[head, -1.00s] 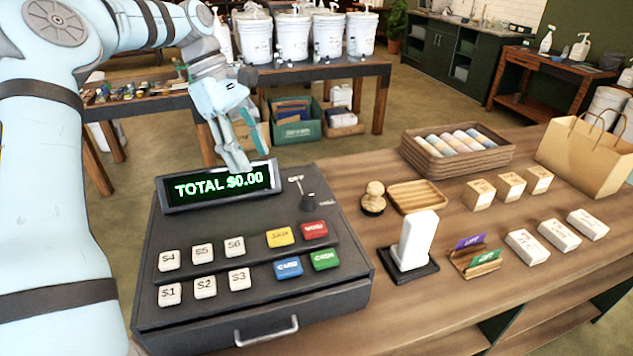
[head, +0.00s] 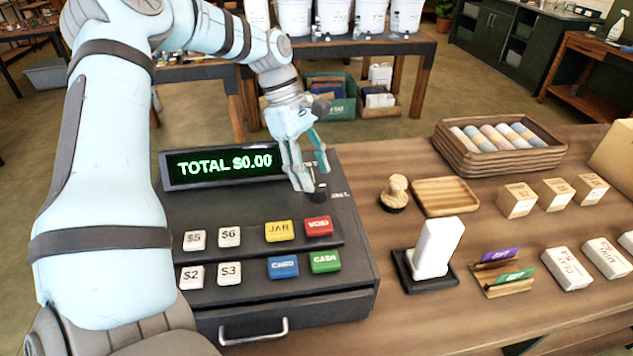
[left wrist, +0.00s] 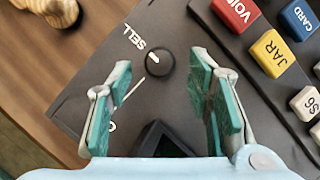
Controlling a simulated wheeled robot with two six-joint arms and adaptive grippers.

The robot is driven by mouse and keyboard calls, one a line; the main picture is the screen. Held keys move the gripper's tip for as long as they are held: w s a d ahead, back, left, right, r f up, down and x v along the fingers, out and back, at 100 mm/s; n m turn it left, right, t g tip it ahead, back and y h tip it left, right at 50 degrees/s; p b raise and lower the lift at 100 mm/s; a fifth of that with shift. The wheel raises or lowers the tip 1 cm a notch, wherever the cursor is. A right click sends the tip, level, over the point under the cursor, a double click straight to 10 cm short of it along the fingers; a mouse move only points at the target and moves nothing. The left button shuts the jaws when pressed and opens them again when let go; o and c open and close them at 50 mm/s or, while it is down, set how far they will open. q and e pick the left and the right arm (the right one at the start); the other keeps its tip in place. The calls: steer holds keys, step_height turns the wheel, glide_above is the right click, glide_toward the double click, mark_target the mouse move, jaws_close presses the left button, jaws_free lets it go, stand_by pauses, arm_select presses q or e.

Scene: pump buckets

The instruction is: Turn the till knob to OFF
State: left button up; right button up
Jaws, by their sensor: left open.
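The dark till (head: 350,262) stands on the counter, its green display (head: 218,165) reading TOTAL $0.00. Its small round black knob (head: 320,191) sits right of the display; in the left wrist view the knob (left wrist: 160,63) has a short white mark toward the SELL label (left wrist: 135,37). A white line on the panel leads from near the knob toward another label (left wrist: 112,127), mostly hidden by a finger. My left gripper (head: 306,188) is open, pointing down over the knob. In the wrist view the knob lies between its fingertips, untouched by either. My right gripper is out of view.
Coloured keys, including red VOID (head: 318,226) and yellow JAR (head: 279,231), lie in front of the knob. A wooden stamp (head: 396,192), a wooden tray (head: 446,197) and a white card reader (head: 437,247) stand to the right on the counter.

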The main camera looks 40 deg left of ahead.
mark_target(318, 192)
arm_select(q)
steer(key=shift+w+x, duration=0.2)
steer(key=shift+x, duration=1.05)
steer(key=shift+s+f, duration=0.1)
steer(key=shift+f, duration=0.05)
steer(key=shift+s, duration=0.15)
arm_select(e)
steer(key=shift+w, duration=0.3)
arm_select(q)
jaws_close()
